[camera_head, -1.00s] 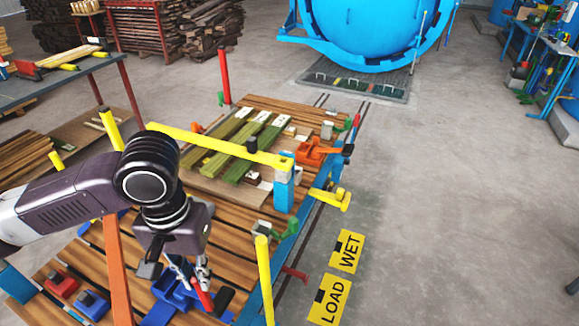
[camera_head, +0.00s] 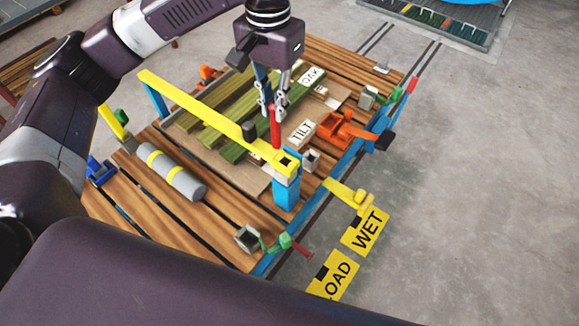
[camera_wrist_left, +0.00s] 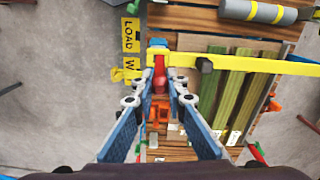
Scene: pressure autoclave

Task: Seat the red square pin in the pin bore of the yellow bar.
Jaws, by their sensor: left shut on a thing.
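My left gripper (camera_head: 275,95) is shut on the red square pin (camera_head: 276,128), which hangs upright below the fingers. The yellow bar (camera_head: 200,112) runs across the wooden deck, and its near right end rests on a blue post (camera_head: 286,195). A dark square opening, the pin bore (camera_head: 286,161), shows on top of that end. In the head view the pin's lower tip appears just behind and left of the opening. In the left wrist view the pin (camera_wrist_left: 160,72) is between the fingers (camera_wrist_left: 161,84), near the end of the bar (camera_wrist_left: 250,64). Whether pin and bar touch is unclear. My right gripper is not in view.
A black knob (camera_head: 249,130) stands on the bar left of the pin. Green planks (camera_head: 225,125) lie behind the bar. An orange clamp (camera_head: 340,130) is to the right. A grey roll (camera_head: 172,175) lies in front.

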